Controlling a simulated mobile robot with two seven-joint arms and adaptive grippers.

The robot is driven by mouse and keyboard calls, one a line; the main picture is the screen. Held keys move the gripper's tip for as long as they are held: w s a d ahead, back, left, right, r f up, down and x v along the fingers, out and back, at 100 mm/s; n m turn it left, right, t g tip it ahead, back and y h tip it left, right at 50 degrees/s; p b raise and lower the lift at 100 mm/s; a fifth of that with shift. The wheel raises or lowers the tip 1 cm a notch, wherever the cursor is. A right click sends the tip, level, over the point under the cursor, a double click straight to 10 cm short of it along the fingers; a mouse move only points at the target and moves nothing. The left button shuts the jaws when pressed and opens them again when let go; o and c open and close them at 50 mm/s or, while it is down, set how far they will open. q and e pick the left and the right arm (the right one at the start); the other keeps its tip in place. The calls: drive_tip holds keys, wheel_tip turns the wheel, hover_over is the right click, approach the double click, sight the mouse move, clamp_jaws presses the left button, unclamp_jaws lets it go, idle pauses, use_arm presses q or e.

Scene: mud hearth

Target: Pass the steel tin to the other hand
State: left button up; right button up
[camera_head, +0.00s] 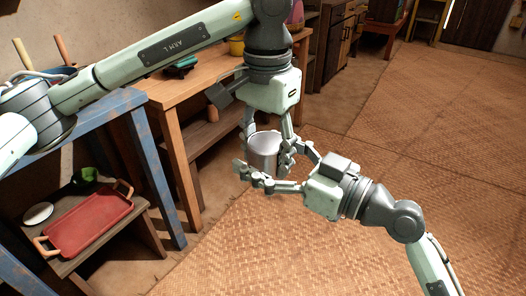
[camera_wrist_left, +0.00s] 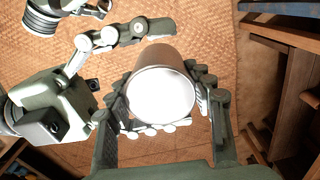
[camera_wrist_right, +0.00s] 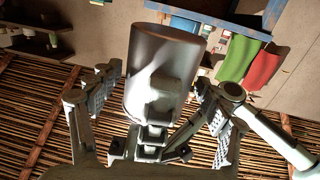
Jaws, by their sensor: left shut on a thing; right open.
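The steel tin (camera_head: 263,151) is a plain grey cylinder held in the air over the woven floor mat. My left gripper (camera_head: 265,143) comes down from above and is shut on it, with fingers on both sides. In the left wrist view the tin (camera_wrist_left: 163,95) shows its bright round end between the fingers (camera_wrist_left: 165,108). My right gripper (camera_head: 262,168) reaches in from the right and is open, its fingers spread around the tin. In the right wrist view the tin (camera_wrist_right: 165,75) stands between the spread right fingers (camera_wrist_right: 152,105); I cannot tell if they touch it.
A wooden table (camera_head: 160,90) stands behind the left arm, with a blue-painted bench (camera_head: 95,112) at the left. The woven mat (camera_head: 400,130) at the right is clear.

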drive_tip(key=shift+a, duration=0.1)
drive_tip(key=c, duration=1.1)
use_arm(q)
drive_tip(key=o, duration=1.2)
use_arm(e)
drive_tip(key=shift+c, duration=0.8)
